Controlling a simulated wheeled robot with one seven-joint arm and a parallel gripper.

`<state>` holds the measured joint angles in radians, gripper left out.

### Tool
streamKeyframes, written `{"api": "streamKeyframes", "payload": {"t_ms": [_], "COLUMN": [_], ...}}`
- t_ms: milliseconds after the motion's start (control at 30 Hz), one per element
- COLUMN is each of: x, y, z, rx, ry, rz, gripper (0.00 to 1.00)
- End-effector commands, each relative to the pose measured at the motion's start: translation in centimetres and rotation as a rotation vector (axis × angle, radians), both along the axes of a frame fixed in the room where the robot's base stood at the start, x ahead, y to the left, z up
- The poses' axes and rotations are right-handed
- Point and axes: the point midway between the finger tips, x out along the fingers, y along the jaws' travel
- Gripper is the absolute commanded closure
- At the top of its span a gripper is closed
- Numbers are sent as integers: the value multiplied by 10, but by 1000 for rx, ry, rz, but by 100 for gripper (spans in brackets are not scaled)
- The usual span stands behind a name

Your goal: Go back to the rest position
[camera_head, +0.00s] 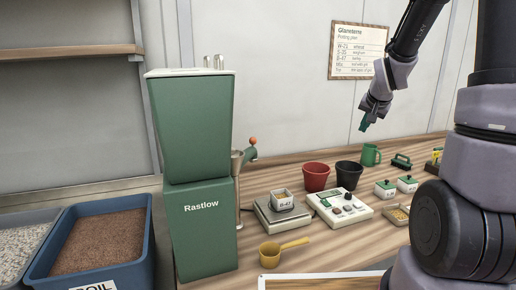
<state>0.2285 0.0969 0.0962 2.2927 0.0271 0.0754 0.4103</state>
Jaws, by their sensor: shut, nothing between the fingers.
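My gripper (365,125) hangs at the end of my arm in the upper right, in the air in front of the wall and above the back of the bench. Its small greenish fingertips point down and look closed, with nothing held. It is apart from the things on the bench. Below it stand a dark red pot (316,176), a black pot (348,175) and a green mug (370,154). A small square container marked B-47 (283,201) sits on the grey scale (275,219).
A tall green Rastlow machine (205,180) stands left of the scale. A yellow scoop (283,250) lies in front. A control box (340,207) and two green-lidded jars (385,189) stand to the right. A blue soil bin (140,247) is at left. The air around my gripper looks clear.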

Motion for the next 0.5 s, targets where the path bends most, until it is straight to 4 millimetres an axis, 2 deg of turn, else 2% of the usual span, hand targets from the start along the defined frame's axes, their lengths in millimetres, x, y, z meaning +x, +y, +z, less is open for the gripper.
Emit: {"api": "streamKeyframes", "payload": {"t_ms": [33,200,333,500], "x": [-16,-77,-129,-198], "y": [9,37,59,84], "z": [22,73,103,126], "rx": [-5,-2,11,44], "ry": [-5,17,28,42], "rz": [15,69,121,196], "gripper": [100,100,100,100]}}
